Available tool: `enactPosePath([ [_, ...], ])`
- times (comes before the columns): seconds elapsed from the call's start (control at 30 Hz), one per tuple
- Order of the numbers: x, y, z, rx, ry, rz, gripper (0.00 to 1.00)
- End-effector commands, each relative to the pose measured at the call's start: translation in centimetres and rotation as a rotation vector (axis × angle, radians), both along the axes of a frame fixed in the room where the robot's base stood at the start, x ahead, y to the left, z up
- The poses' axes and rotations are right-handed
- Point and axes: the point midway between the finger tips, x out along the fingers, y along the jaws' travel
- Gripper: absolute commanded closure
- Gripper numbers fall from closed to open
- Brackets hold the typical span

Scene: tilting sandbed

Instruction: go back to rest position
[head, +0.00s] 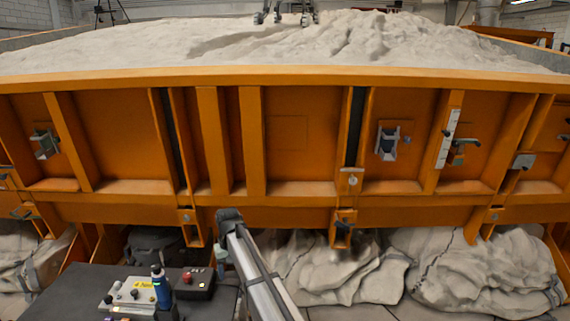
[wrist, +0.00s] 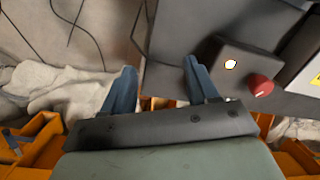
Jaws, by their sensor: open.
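My gripper (wrist: 160,82) shows in the wrist view as two blue fingers spread apart, with nothing between them. The edge of a dark tabletop (wrist: 170,105) lies behind the gap. A dark box (wrist: 247,58) with a red button (wrist: 262,85) and a small white button (wrist: 231,64) is just right of the right finger; I see no clear contact. In the head view my grey arm reaches up from the bottom centre, beside the table, and the fingers are not clear there.
Pale sacks (head: 470,265) lie below.

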Motion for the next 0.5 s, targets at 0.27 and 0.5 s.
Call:
enactPosePath([
  [0.27, -5.4, -14.5, -9.7, -0.010, -0.001, -0.140, 0.41],
  [0.5, -12.4, -25.4, -16.1, -0.019, -0.006, -0.263, 0.41],
])
